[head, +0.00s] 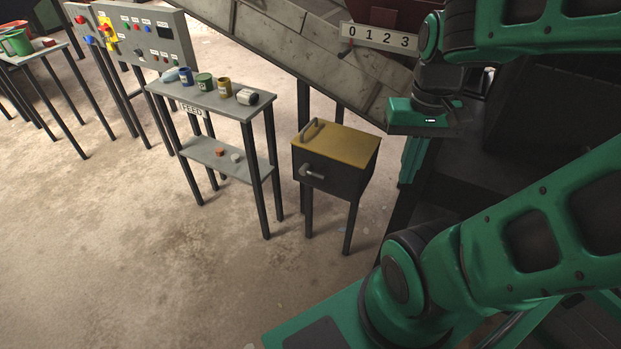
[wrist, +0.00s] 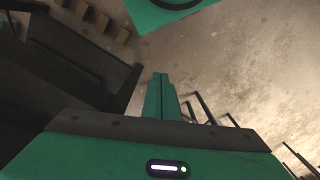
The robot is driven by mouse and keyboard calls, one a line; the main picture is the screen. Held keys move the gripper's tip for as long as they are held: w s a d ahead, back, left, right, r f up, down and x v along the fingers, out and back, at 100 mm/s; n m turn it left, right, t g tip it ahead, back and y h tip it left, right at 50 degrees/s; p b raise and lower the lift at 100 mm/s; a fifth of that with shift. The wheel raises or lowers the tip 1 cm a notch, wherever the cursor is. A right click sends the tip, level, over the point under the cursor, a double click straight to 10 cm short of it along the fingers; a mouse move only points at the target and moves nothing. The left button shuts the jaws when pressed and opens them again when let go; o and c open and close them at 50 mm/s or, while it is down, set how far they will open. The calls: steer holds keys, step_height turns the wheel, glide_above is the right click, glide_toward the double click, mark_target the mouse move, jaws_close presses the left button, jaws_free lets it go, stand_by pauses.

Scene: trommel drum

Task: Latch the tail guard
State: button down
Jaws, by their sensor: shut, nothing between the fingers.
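A dark box with a yellow lid (head: 342,142) stands on legs below the conveyor in the head view. A grey bar handle (head: 312,130) is on the lid's left side, and a grey lever (head: 312,172) sticks out from the front. The lid appears down. No label names it, so I cannot tell for sure that it is the tail guard. My gripper (wrist: 160,80) shows in the wrist view with its fingers together and empty.
The sloping conveyor (head: 270,40) with a 0123 plate (head: 378,37) runs above the box. A feed stand (head: 215,98) with several small containers is left of it. A control panel (head: 150,35) stands behind. The floor (head: 130,250) in front is clear.

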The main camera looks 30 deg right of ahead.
steer(key=c, duration=2.3)
jaws_free()
steer(key=o, duration=0.4)
steer(key=shift+s+r, duration=0.2)
steer(key=shift+s, duration=0.15)
steer(key=n+t+h, duration=0.1)
steer(key=n+h, duration=0.1)
steer(key=n, duration=1.1)
glide_above(318, 175)
steer(key=s+a, duration=0.1)
steer(key=a, duration=0.1)
step_height(318, 175, down, 22)
steer(key=f, duration=0.3)
steer(key=d+f, duration=0.1)
steer(key=f, duration=0.3)
steer(key=w+d+f, duration=0.1)
steer(key=f, duration=0.2)
steer(key=shift+f, duration=0.15)
jaws_close()
